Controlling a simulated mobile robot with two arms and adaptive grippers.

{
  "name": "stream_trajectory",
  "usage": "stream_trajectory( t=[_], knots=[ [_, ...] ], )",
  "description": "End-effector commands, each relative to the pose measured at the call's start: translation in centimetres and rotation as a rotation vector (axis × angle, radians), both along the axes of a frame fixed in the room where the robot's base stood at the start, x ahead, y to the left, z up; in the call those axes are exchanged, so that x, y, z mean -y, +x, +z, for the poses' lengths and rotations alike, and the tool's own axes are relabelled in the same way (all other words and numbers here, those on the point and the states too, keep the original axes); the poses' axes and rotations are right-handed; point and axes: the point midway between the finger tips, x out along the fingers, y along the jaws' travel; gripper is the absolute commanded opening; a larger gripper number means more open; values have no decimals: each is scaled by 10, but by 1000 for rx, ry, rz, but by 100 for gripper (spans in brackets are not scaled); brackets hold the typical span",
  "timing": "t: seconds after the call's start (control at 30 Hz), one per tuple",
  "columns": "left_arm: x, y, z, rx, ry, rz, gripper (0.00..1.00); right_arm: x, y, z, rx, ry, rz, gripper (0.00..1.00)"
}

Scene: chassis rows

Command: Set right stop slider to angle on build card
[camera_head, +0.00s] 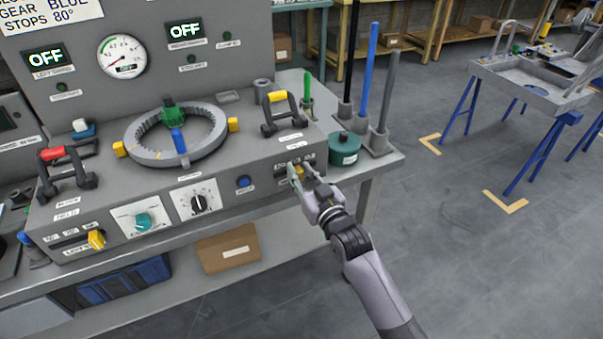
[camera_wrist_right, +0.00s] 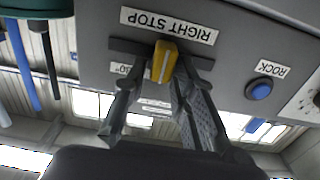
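The right stop slider has a yellow knob (camera_wrist_right: 165,62) in a dark slot under the RIGHT STOP label; it also shows in the head view (camera_head: 299,171) at the console's right front. My right gripper (camera_wrist_right: 163,74) has its fingers on either side of the knob, with a narrow gap visible on one side. It also shows in the head view (camera_head: 301,173), reaching in from the lower right. My left gripper is out of view.
A blue ROCK button (camera_wrist_right: 260,89) sits beside the slider. The console carries a ring fixture (camera_head: 133,150), a yellow handle (camera_head: 280,98) and a left yellow knob (camera_head: 96,239). A green canister (camera_head: 344,149) stands right of the console.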

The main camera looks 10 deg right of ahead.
Motion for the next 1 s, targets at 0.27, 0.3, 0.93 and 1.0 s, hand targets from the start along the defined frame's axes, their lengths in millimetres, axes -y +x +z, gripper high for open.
stream_trajectory(
  t=[0.27, 0.3, 0.93, 1.0],
  knots=[
    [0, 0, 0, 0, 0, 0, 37, 0, 0, 0, 0, 0, 0, 4],
    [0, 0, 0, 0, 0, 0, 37, 0, 0, 0, 0, -1, 0, 1],
    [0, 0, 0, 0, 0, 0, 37, 3, 1, 0, 0, -4, -1, 0],
    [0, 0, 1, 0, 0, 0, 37, 13, 3, -1, 0, -7, -1, 0]
  ],
)
